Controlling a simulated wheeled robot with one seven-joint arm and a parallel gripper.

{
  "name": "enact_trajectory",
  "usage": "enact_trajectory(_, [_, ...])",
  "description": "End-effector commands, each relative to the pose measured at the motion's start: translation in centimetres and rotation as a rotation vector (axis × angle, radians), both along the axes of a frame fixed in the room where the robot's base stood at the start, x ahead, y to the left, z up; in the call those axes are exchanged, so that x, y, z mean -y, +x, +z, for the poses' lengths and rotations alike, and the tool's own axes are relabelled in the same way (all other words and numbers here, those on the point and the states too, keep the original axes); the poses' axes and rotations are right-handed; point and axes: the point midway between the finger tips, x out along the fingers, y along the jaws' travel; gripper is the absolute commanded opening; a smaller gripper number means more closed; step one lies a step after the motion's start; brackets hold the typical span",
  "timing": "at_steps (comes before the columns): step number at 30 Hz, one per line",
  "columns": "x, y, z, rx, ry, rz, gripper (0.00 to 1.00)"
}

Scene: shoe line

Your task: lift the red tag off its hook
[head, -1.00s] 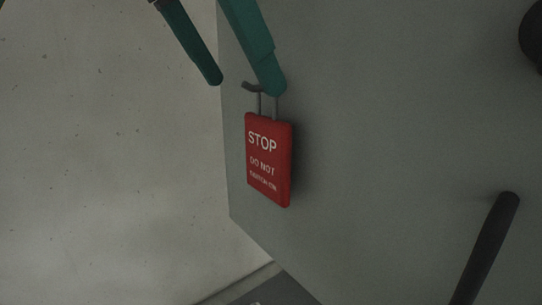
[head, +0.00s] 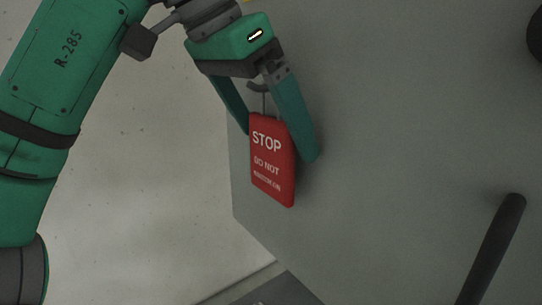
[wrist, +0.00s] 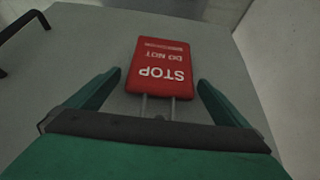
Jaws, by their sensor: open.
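The red tag (head: 272,160), lettered STOP DO NOT and a smaller line, hangs by a thin grey shackle from a dark hook (head: 257,87) on a grey panel. My gripper (head: 281,147) is open, with one green finger on each side of the tag's upper part in the head view. In the wrist view the tag (wrist: 160,65) appears upside down, beyond and between the two open fingertips (wrist: 152,78), with a gap on both sides. The hook's tip is partly hidden by my gripper in the head view and is not seen in the wrist view.
The grey panel (head: 400,130) carries a dark bar handle (head: 490,250) at the lower right and a dark round part (head: 537,35) at the upper right edge. A pale speckled surface (head: 150,200) lies left of the panel's edge.

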Motion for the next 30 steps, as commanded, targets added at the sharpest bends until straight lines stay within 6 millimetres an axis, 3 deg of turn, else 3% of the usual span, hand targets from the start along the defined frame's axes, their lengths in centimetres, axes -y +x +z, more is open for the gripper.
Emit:
enact_trajectory(9, [0.2,0.2,-0.5,-0.001,-0.001,0.000,1.00])
enact_trajectory(15, [0.2,0.2,-0.5,-0.001,-0.001,0.000,0.54])
enact_trajectory(25, [0.3,0.2,-0.3,0.000,0.000,0.000,0.54])
enact_trajectory(30, [0.3,0.2,0.7,0.002,0.000,0.000,0.54])
